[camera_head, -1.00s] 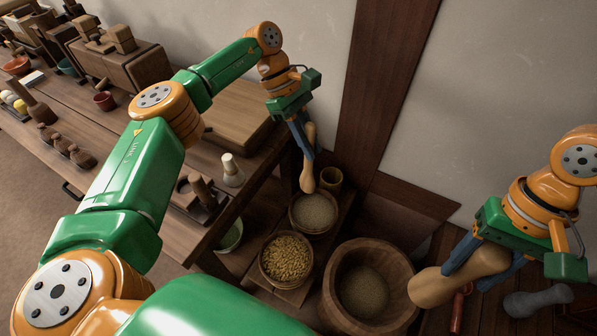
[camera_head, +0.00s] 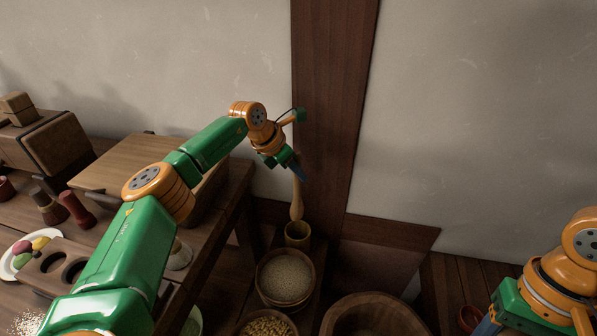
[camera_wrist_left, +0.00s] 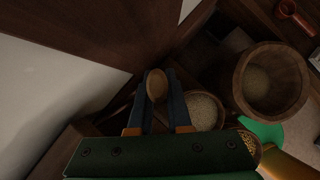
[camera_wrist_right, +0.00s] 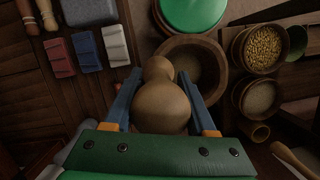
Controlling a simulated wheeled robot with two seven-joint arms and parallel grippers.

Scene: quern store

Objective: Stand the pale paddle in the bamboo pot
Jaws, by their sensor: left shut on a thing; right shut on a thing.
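The pale paddle (camera_head: 297,201) hangs nearly upright from my left gripper (camera_head: 297,170), broad end down. Its lower tip is at the rear rim of the bamboo pot (camera_head: 297,235) in the head view; I cannot tell whether it is inside. In the left wrist view the paddle's rounded end (camera_wrist_left: 156,85) shows between the shut fingers; the pot is not clear there. The right wrist view shows the pot (camera_wrist_right: 260,132) with the paddle (camera_wrist_right: 292,158) beside it in the picture. My right gripper (camera_wrist_right: 162,98) is shut on a tan gourd-shaped thing (camera_wrist_right: 160,106).
A bowl of pale grain (camera_head: 285,275) stands just in front of the pot, with a bowl of yellow grain (camera_head: 266,327) nearer. A large wooden tub (camera_head: 372,312) is to the right. The table (camera_head: 222,258) is left, and a dark post (camera_head: 333,100) rises behind.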

